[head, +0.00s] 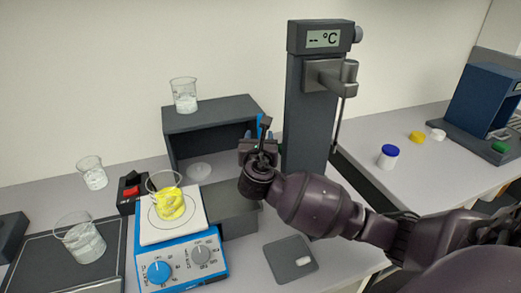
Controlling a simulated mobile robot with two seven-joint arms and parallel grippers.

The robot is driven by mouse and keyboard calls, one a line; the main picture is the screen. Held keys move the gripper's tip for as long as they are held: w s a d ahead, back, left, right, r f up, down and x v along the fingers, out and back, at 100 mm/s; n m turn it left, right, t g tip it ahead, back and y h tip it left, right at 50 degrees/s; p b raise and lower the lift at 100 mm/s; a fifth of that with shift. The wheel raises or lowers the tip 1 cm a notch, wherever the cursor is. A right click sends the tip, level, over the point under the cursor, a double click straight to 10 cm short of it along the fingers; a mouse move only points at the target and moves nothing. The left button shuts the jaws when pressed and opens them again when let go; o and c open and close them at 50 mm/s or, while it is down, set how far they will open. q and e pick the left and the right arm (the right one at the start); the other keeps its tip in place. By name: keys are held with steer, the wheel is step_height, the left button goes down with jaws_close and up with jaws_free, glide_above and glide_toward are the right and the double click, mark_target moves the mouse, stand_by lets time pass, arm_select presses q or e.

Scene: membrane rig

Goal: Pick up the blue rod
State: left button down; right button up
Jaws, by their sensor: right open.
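A thin blue rod (259,122) shows just above my right gripper, in front of the dark grey shelf box. Its lower part is hidden behind the gripper. My right gripper (262,138) points away from me, at the right end of the shelf box, with its jaws open. I cannot tell whether the rod is between the fingers or behind them. My left gripper does not show.
The grey shelf box (205,115) bears a beaker (184,95). A thermometer tower (305,105) stands close right of my gripper. A blue hotplate stirrer (182,262) holds a beaker of yellow liquid (170,204). More beakers stand left. A white-and-blue jar (388,160) stands right.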

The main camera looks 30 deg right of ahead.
steer(key=x, duration=0.4)
steer(key=shift+d, duration=0.1)
jaws_close()
